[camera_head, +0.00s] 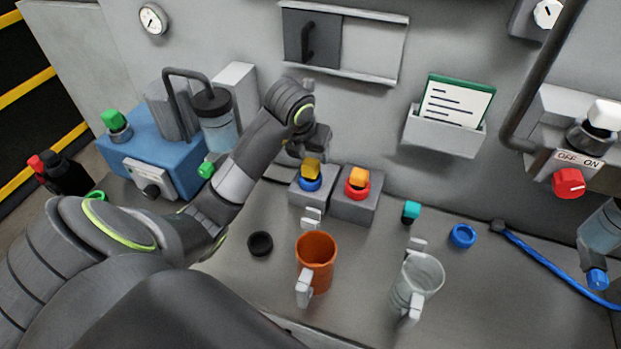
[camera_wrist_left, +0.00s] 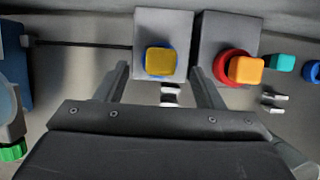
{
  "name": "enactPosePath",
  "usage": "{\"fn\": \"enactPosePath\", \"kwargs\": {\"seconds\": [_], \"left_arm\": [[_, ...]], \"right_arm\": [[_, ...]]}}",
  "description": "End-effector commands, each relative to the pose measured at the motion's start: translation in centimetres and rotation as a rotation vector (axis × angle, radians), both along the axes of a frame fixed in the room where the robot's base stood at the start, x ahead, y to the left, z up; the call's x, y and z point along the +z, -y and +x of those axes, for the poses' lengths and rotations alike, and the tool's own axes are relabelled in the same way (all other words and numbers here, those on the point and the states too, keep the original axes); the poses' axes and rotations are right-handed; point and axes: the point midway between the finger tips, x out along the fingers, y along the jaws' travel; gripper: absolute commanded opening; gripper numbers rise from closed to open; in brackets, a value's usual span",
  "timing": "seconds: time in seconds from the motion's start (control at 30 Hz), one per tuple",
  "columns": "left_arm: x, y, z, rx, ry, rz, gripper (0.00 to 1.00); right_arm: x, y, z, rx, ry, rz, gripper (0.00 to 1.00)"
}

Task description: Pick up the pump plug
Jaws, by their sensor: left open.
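I cannot tell for sure which part is the pump plug. One plug-like piece is a yellow block (camera_head: 311,168) on a blue ring, on a grey box; it also shows in the left wrist view (camera_wrist_left: 160,62). Beside it an orange block (camera_head: 358,179) sits on a red ring on a second grey box, also in the left wrist view (camera_wrist_left: 246,70). My left gripper (camera_wrist_left: 160,68) is open, its fingers on either side of the yellow block in that view, with no visible contact. My right gripper is not in view.
An orange mug (camera_head: 316,258), a clear mug (camera_head: 418,278) and a black cap (camera_head: 260,243) stand in front. A teal piece (camera_head: 411,211) and a blue ring (camera_head: 462,236) lie right. A blue pump-like unit (camera_head: 150,150) with a jar is left. The wall is behind.

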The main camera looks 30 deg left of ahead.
Motion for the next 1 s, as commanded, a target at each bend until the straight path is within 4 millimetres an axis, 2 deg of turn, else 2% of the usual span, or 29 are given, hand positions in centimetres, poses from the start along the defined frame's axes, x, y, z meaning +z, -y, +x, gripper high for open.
{"fn": "enactPosePath", "kwargs": {"seconds": [0.03,0.33,0.63,0.8,1.0], "left_arm": [[-0.5,0.0,0.1,0.0,0.001,0.0,0.62],[-1.2,-0.1,0.3,0.0,0.001,0.0,0.62],[-4.0,-0.1,1.0,0.0,0.0,0.0,0.62],[-5.4,-0.2,1.7,0.001,-0.002,-0.001,0.62],[-5.4,-0.3,1.8,0.0,0.0,-0.001,0.62]], "right_arm": [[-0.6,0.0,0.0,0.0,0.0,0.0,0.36],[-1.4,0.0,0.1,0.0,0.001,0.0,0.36],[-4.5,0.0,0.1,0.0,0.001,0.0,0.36],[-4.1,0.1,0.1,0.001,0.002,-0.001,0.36],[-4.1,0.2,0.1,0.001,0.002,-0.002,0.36]]}}
